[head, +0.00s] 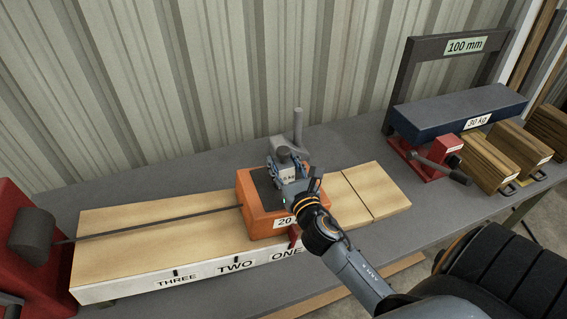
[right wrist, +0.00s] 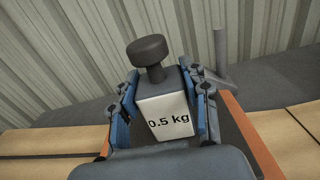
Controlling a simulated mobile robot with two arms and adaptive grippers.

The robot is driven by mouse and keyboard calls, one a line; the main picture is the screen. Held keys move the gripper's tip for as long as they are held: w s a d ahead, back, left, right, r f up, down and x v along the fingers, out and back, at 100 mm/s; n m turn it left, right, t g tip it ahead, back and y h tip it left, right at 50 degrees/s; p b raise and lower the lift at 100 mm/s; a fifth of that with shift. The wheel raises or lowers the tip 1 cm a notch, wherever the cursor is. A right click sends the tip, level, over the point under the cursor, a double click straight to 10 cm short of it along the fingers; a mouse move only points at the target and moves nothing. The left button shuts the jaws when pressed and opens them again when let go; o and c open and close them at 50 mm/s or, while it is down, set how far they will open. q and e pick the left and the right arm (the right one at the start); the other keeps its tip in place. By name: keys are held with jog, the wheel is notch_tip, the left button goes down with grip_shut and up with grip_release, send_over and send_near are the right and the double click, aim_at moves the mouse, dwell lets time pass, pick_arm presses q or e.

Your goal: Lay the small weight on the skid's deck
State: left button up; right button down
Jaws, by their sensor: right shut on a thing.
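The small weight (head: 284,164) is a grey block with a dark round knob and a white label, reading "0.5 kg" in the right wrist view (right wrist: 168,118). My right gripper (head: 291,186) is shut on it, with one blue finger on each side in the wrist view (right wrist: 165,105). The weight is upright over the skid's dark deck (head: 263,188); I cannot tell whether its base touches. The skid (head: 258,222) is an orange block labelled "20", partly hidden by my gripper. My left gripper is not in view.
The skid sits on a pale wooden track (head: 150,236) marked THREE, TWO, ONE. A rod or cable (head: 150,226) runs from it to a red stand (head: 38,270) at left. A grey post (head: 298,125) rises just behind the weight. A blue 30 kg block (head: 455,112) stands at right.

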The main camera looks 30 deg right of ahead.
jog(key=shift+f, duration=0.1)
jog(key=c, duration=0.7)
grip_release()
jog(key=shift+o, duration=0.2)
jog(key=shift+r, duration=0.25)
jog(key=b+v, duration=0.3)
jog(key=v, duration=0.9)
jog(key=shift+a, duration=0.1)
